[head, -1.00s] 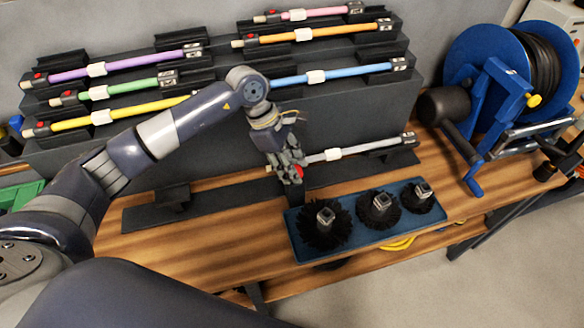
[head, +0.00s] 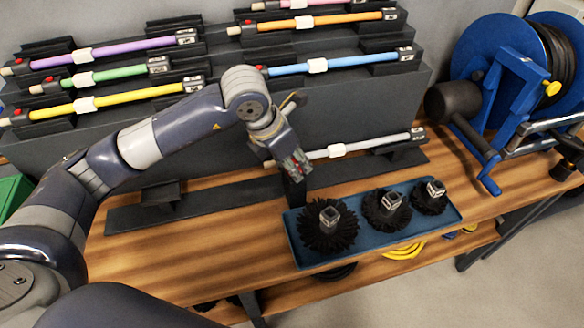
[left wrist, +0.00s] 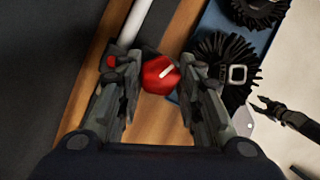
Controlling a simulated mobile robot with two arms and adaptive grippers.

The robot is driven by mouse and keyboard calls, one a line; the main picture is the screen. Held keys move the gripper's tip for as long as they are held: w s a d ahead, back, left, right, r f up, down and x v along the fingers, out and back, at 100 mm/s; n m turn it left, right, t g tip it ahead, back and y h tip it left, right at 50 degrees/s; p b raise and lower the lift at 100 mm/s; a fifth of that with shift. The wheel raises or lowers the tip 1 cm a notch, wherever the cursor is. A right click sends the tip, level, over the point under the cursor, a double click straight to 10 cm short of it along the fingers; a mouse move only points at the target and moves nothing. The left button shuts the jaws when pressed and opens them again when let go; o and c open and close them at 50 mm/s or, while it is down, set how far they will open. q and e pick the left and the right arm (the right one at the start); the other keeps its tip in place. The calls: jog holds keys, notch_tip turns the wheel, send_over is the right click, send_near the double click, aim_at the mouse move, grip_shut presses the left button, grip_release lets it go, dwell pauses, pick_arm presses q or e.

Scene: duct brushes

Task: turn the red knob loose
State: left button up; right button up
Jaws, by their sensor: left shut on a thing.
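The red knob (left wrist: 160,76) is in the left wrist view, with a pale stripe across its face. My left gripper (left wrist: 158,92) has one finger on each side of it and is shut on it. In the head view my left gripper (head: 298,172) is at the near end of the white rod (head: 350,148), low in front of the dark rack. Only specks of red show between its fingers there. A dark jointed hand at the right edge of the left wrist view looks like my right gripper (left wrist: 266,106); its jaws are too small to read.
A blue tray (head: 290,226) with three black round brushes stands right of my left gripper on the wooden bench. Coloured rods lie on the stepped rack (head: 345,105) behind. A blue reel (head: 480,60) stands at the right. Bare bench (head: 190,260) lies in front.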

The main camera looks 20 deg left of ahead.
pick_arm(q)
jog(key=shift+d+n+t+y+b, duration=0.15)
jog(key=shift+n+y+b, duration=0.3)
jog(key=shift+n+b, duration=0.5)
jog(key=shift+a+n+t+y+b, duration=0.1)
jog(key=shift+n+t+y+b, duration=0.3)
jog(key=shift+n, duration=0.95)
jog(key=o, duration=1)
jog(key=shift+o, duration=0.2)
jog(key=shift+r, duration=0.1)
jog(key=d+v, duration=0.1)
jog(key=v, duration=1)
jog(key=shift+a+r, duration=0.45)
